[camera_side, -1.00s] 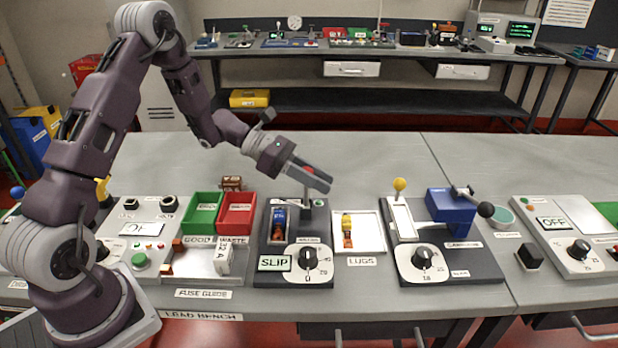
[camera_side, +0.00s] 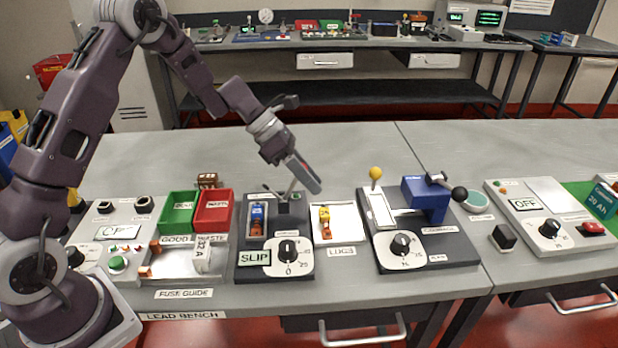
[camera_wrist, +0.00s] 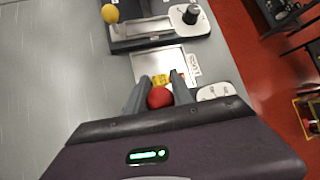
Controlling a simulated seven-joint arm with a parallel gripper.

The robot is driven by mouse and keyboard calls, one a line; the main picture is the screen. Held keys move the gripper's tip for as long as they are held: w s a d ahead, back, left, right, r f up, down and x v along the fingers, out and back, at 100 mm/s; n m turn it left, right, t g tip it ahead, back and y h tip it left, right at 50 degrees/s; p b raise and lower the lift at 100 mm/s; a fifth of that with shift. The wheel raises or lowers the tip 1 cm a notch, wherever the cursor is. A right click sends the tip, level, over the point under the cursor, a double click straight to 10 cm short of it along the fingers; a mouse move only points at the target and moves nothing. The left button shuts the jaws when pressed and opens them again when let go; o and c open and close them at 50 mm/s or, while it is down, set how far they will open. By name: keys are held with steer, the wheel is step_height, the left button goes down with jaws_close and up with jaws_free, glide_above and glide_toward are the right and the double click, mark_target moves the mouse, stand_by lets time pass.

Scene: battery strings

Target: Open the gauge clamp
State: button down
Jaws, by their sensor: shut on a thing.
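The gauge clamp (camera_side: 275,272) is a black panel with a "SLIP" plate, a white dial (camera_side: 288,254) and a lever (camera_side: 292,189) at its back. A blue and yellow lug (camera_side: 257,222) lies in its slot. My gripper (camera_side: 308,178) is above the back right of the panel, pointing down to the right. In the wrist view my gripper (camera_wrist: 160,92) is shut on the lever's red ball knob (camera_wrist: 160,98), which sits between the fingers. The lever leans to the right in the side view. Its pivot is partly unclear.
Right of the clamp, a white lugs tray (camera_side: 343,240) holds a yellow lug (camera_side: 325,223). Beyond it stands a crimping panel (camera_side: 443,252) with a yellow-knobbed lever (camera_side: 376,174) and a blue press (camera_side: 427,198). Green (camera_side: 179,213) and red (camera_side: 213,211) bins stand to the left.

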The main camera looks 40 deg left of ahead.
steer(key=c, duration=1.1)
jaws_free()
steer(key=v, duration=0.7)
